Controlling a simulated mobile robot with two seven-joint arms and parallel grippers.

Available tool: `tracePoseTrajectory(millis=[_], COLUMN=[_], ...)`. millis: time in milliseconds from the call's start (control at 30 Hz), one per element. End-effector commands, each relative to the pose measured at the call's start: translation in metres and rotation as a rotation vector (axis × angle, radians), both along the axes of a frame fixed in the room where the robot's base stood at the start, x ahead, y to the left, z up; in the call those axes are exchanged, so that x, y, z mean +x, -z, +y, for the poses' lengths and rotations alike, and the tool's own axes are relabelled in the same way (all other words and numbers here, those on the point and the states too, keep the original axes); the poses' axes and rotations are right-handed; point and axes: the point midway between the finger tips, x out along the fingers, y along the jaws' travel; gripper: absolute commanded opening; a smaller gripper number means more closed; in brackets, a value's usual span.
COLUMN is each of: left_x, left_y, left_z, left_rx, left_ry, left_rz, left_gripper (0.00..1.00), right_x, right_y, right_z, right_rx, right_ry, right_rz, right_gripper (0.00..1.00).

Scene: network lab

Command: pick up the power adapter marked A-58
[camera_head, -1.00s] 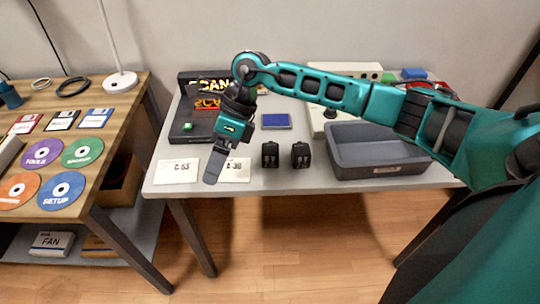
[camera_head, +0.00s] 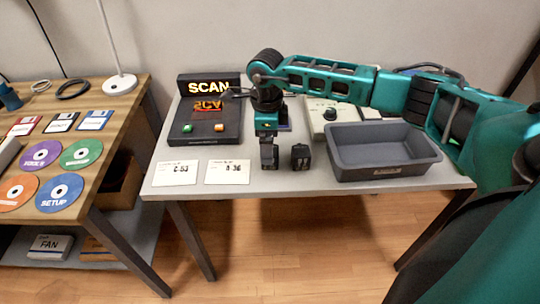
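Two small black power adapters stand side by side near the front of the grey table. The left adapter (camera_head: 269,160) is partly covered from above by my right gripper (camera_head: 267,140). The right adapter (camera_head: 301,158) stands clear, just to the right of it. I cannot read a marking on either adapter. My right gripper points down over the left adapter; whether its fingers touch it, and whether they are open or shut, I cannot tell. My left gripper is not in view.
Two white cards, one reading C-53 (camera_head: 176,172) and one that looks like A-36 (camera_head: 227,172), lie left of the adapters. A black scanner (camera_head: 205,125) stands behind them. A grey bin (camera_head: 384,172) stands to the right. A wooden table (camera_head: 105,150) with discs is at left.

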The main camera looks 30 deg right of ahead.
Motion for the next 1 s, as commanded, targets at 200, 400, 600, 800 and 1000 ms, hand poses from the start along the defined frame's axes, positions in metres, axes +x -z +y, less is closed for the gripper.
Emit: tracePoseTrajectory(millis=[200, 400, 600, 800, 1000], left_x=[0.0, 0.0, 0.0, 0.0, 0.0], left_y=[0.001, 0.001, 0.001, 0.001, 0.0], left_z=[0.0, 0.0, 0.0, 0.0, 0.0], left_rx=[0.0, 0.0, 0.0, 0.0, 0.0], left_ry=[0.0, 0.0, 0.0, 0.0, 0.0], left_rz=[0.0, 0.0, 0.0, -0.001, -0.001], left_gripper=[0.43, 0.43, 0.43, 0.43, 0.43], right_x=[-0.004, -0.003, -0.003, -0.003, -0.003], right_y=[0.034, 0.043, 0.043, 0.043, 0.043], right_z=[-0.006, -0.007, -0.007, -0.007, -0.007], right_rx=[0.001, 0.001, 0.001, 0.001, 0.001], right_ry=[0.0, 0.0, 0.0, 0.0, 0.0], right_rz=[0.004, 0.001, 0.001, 0.001, 0.001], right_gripper=[0.89, 0.89, 0.86, 0.66, 0.47])
